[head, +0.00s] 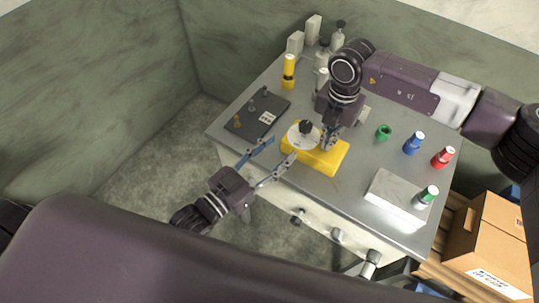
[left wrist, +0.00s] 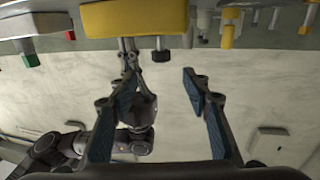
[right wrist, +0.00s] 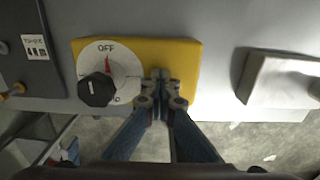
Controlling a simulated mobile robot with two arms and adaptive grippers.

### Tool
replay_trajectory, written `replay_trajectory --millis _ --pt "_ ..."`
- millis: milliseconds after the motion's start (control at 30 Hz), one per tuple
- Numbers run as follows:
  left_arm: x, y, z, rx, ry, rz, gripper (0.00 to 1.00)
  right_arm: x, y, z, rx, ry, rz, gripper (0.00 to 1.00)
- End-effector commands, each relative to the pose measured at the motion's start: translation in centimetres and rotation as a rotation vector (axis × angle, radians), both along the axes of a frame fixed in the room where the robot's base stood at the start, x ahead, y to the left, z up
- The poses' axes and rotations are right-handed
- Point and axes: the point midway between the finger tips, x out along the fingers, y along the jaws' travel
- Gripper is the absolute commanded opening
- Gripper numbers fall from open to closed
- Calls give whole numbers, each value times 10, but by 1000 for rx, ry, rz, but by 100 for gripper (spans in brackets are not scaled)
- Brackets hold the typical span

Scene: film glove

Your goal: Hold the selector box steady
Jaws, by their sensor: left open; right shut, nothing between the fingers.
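The selector box (head: 325,160) is yellow and sits near the front edge of the grey table. Its white dial (right wrist: 122,62) reads OFF at the top, with a red mark below that word. A black knob (right wrist: 97,89) with a white line stands at the dial's lower left. My left gripper (head: 278,155) is open and empty, in front of the box at its left. The box (left wrist: 135,18) shows at the top of the left wrist view, beyond the open fingers. My right gripper (right wrist: 160,88) is shut and empty, over the box just right of the dial; contact is unclear.
A dark panel (head: 262,115) lies left of the box. A yellow bottle (head: 288,70) and pale bottles stand behind. Green (head: 383,132), blue (head: 413,145) and red (head: 443,158) containers stand right, near a white block (head: 395,200). Knobs (head: 297,217) protrude from the table's front.

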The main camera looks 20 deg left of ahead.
Motion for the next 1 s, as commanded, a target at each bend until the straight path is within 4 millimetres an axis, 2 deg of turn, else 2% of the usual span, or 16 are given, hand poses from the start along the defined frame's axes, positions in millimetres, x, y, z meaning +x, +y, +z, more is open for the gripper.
replay_trajectory --millis 33,300,767,1000 --pt "-7 4 -2 1 2 0 44 -4 -3 -7 -7 10 0 0" --pt "-21 12 -1 0 -1 0 44 -4 -3 -7 -8 10 0 0" --pt "-22 12 0 0 -2 0 44 -4 -3 -6 -8 10 0 0" --pt "-22 12 0 0 -2 0 44 -3 -2 8 -7 8 -1 0"
